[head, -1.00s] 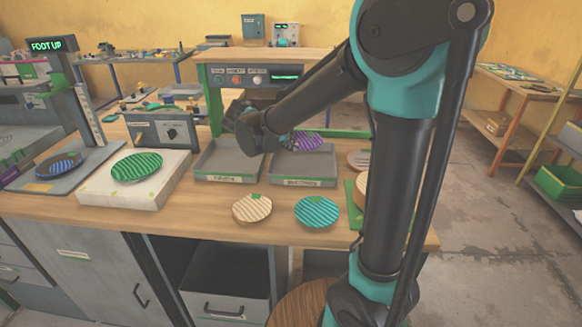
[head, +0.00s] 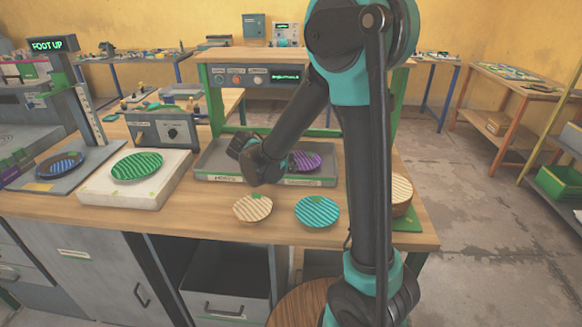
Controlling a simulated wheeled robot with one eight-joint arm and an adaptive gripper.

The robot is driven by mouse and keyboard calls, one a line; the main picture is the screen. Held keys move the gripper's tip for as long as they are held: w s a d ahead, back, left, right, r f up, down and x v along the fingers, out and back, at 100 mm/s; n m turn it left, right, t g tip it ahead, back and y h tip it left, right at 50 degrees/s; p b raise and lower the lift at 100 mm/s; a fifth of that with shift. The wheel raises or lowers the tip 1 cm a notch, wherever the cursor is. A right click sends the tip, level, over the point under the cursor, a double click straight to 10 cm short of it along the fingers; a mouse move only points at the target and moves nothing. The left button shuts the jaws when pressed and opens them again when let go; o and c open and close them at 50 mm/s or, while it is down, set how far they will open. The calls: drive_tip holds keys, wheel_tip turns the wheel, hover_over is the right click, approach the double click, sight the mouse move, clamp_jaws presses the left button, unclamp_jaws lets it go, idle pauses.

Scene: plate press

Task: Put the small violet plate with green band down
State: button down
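The small violet plate (head: 306,161) shows in the head view, at the right-hand grey tray (head: 322,181) below the console. It looks low over the tray or resting in it; I cannot tell whether it touches. Its left part is hidden behind my arm, and the green band is not clear. My gripper (head: 286,161) is at the plate's left side, mostly hidden behind my wrist. Its fingers cannot be made out.
A left grey tray (head: 210,176) adjoins. In front lie a cream striped plate (head: 252,208) and a blue striped plate (head: 317,212). A green striped plate (head: 136,166) sits on a white block (head: 105,192). A dark blue plate (head: 60,165) lies on the press at left.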

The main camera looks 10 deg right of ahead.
drive_tip(key=shift+f, duration=0.35)
drive_tip(key=c, duration=2)
unclamp_jaws()
drive_tip(key=shift+r, duration=0.2)
drive_tip(key=shift+r, duration=0.25)
drive_tip(key=v, duration=1.2)
